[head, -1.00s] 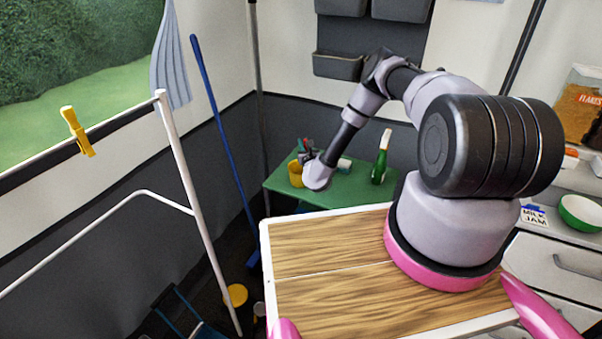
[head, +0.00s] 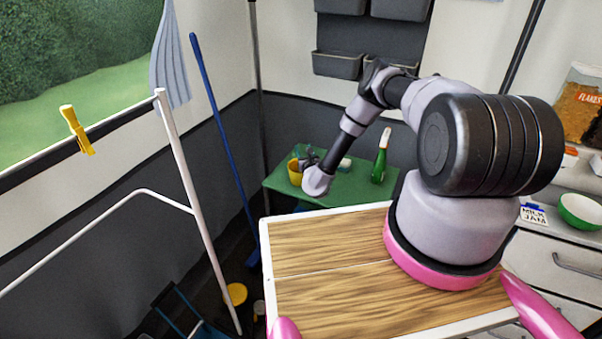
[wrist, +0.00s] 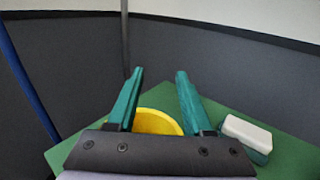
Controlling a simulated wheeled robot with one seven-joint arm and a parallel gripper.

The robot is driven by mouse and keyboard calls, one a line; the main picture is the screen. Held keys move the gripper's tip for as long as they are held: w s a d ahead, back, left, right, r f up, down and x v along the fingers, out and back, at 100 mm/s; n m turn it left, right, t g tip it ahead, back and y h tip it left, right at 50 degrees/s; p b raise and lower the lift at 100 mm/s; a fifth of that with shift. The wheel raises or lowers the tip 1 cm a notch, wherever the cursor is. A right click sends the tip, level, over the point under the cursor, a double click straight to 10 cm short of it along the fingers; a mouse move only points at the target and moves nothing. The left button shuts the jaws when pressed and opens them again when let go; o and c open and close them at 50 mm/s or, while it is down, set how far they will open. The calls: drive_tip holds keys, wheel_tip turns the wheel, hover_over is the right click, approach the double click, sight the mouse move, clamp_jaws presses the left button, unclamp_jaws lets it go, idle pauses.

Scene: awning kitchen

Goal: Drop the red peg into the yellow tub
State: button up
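The yellow tub (head: 294,173) stands on the green table at the back. Its rim and inside also show in the wrist view (wrist: 158,122), partly hidden by my gripper's dark palm. My gripper (wrist: 160,74) has teal fingers spread wide apart with nothing between them, and it is above the tub. In the head view, my gripper (head: 302,155) is small and close over the tub. No red peg shows in either current view; the lower inside of the tub is hidden.
The green table (head: 345,186) also holds a white and green block (wrist: 247,133) right of the tub and a green spray bottle (head: 381,160). A blue pole (head: 215,110) leans left of the table. A white rack (head: 180,150) stands nearer.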

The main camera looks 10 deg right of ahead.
drive_tip(key=s, duration=1)
drive_tip(key=shift+s, duration=0.4)
